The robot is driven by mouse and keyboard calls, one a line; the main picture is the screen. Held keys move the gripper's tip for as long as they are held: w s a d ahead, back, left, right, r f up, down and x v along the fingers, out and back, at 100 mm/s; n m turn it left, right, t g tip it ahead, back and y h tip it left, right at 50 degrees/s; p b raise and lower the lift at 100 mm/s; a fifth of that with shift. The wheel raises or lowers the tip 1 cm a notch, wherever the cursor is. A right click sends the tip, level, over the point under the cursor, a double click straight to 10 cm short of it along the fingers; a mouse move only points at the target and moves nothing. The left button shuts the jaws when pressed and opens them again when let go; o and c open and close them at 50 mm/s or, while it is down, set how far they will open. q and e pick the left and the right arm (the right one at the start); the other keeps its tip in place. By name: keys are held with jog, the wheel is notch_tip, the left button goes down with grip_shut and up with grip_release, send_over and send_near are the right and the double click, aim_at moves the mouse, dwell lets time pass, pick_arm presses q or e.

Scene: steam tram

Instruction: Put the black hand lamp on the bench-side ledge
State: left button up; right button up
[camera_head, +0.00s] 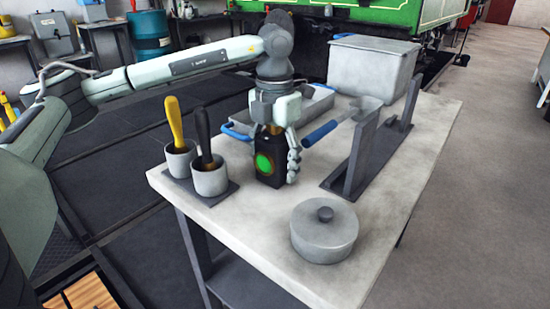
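The black hand lamp (267,169) with a round green lens stands upright on the pale workbench (240,210), near the middle. My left gripper (278,155) points down over the lamp from above. One finger lies along the lamp's right side; the other is mostly hidden, so I cannot tell whether the grip is closed. The lamp's top is partly covered by the gripper. My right gripper is not in view. I cannot make out for sure which surface is the bench-side ledge.
Two grey cups (211,177) with yellow and black handled tools stand left of the lamp. A lidded round pot (324,232) is at the front right. A grey rack (359,160) with a blue-handled tool, a tray (312,103) and a large grey box (372,70) stand behind.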

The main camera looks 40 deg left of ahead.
pick_arm(q)
jog(key=c, duration=1.2)
grip_shut()
jog(key=shift+r, duration=0.15)
